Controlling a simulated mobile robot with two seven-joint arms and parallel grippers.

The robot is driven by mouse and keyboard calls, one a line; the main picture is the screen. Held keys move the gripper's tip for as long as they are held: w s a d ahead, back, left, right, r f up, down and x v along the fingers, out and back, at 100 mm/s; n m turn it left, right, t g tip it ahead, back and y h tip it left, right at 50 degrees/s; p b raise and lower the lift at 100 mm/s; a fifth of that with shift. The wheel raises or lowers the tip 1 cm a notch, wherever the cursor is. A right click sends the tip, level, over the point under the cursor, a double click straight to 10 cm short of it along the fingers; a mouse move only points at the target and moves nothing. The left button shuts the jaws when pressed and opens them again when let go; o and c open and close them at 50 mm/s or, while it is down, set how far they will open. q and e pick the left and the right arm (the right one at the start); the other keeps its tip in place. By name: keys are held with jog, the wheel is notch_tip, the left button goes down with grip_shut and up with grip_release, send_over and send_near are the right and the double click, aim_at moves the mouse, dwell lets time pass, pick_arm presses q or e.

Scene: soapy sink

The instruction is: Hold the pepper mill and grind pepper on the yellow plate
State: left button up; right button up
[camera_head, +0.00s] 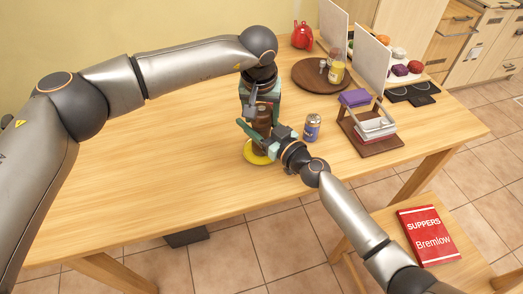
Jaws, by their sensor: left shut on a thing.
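The brown pepper mill (263,118) stands upright over the yellow plate (256,158), near the middle of the table. My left gripper (262,97) comes from above and is shut on the upper part of the mill. My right gripper (262,137) is at the lower part of the mill, just above the plate. Its fingers overlap the mill in the picture, and I cannot tell whether they clamp it. The grippers hide much of the mill and part of the plate. I cannot tell whether the mill's bottom touches the plate.
A can (312,127) stands close right of my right gripper. A wooden rack (372,132) with a purple item is further right. A round brown board (308,75) with small jars and a red pot (302,36) are behind. The table's left side is clear.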

pick_arm(q)
jog(key=m+h, duration=0.1)
jog(key=m, duration=0.5)
jog(key=shift+m+g, duration=0.4)
jog(key=shift+d, duration=0.1)
jog(key=n, duration=0.5)
jog(key=shift+s+t+y, duration=0.1)
jog(key=shift+t+y, duration=0.2)
jog(key=n, duration=0.3)
jog(key=n+y, duration=0.1)
jog(key=n, duration=0.2)
jog(key=shift+n+y, duration=0.3)
jog(key=m+h, duration=0.1)
jog(key=m, duration=0.7)
jog(key=m+h, duration=0.1)
jog(key=m, duration=0.2)
jog(key=shift+m+h, duration=0.3)
